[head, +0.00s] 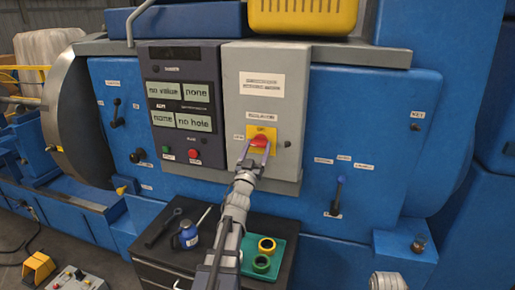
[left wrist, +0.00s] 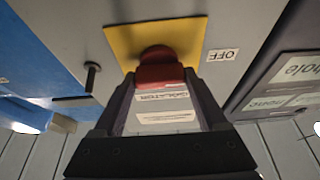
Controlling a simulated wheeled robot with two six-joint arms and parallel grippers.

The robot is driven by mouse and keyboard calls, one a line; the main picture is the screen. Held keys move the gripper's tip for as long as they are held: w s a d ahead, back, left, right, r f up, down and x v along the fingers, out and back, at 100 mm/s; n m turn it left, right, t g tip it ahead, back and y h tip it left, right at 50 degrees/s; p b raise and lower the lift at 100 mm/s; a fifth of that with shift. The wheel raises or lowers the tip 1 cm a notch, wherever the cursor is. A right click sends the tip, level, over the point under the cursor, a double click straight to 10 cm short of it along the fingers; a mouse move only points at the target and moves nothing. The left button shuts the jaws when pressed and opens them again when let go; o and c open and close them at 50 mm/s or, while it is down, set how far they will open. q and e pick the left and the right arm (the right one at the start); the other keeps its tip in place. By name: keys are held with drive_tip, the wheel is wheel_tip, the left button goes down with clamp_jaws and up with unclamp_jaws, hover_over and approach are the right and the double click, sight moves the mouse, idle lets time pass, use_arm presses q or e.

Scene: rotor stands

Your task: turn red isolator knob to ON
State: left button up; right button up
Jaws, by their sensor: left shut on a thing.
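The red isolator knob (head: 259,141) sits on a yellow plate (head: 262,131) on the front of a grey box (head: 265,90) in the head view. My left gripper (head: 258,149) reaches up to it, with one finger on each side. In the left wrist view, the red knob (left wrist: 160,68) lies between the tips of my left gripper (left wrist: 160,82), which is shut on it. An OFF label (left wrist: 222,55) is beside the yellow plate (left wrist: 120,42). The knob's exact angle is hard to tell, as the fingers partly cover it. My right gripper is not in view.
A dark display panel (head: 183,137) with a red button (head: 192,154) is left of the box. A black peg (left wrist: 92,75) protrudes near the knob.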

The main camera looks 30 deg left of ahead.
use_arm(q)
drive_tip(key=shift+a+m, duration=0.1)
drive_tip(key=shift+m, duration=0.3)
drive_tip(key=m+h, duration=0.1)
drive_tip(key=m, duration=0.2)
drive_tip(key=m+h+p, duration=0.1)
drive_tip(key=m+h, duration=0.1)
drive_tip(key=shift+a+r+m, duration=0.1)
drive_tip(key=shift+r+m, duration=0.1)
drive_tip(key=shift+m, duration=0.2)
drive_tip(key=m+h, duration=0.1)
drive_tip(key=m, duration=0.1)
drive_tip(key=m+h+p, duration=0.1)
drive_tip(key=m, duration=0.2)
drive_tip(key=shift+r+h+p, duration=0.1)
drive_tip(key=shift+h+p, duration=0.2)
drive_tip(key=shift+h, duration=0.1)
drive_tip(key=m+g+h+p, duration=0.1)
drive_tip(key=m, duration=0.2)
drive_tip(key=m+g+h+p, duration=0.1)
drive_tip(key=m+p, duration=0.1)
drive_tip(key=m, duration=0.1)
drive_tip(key=shift+r, duration=0.1)
drive_tip(key=m+g+p, duration=0.1)
drive_tip(key=m+p, duration=0.1)
drive_tip(key=m, duration=0.1)
drive_tip(key=shift+m+g+p, duration=0.4)
drive_tip(key=shift+m+p, duration=0.15)
drive_tip(key=shift+m, duration=0.45)
drive_tip(key=shift+s, duration=0.1)
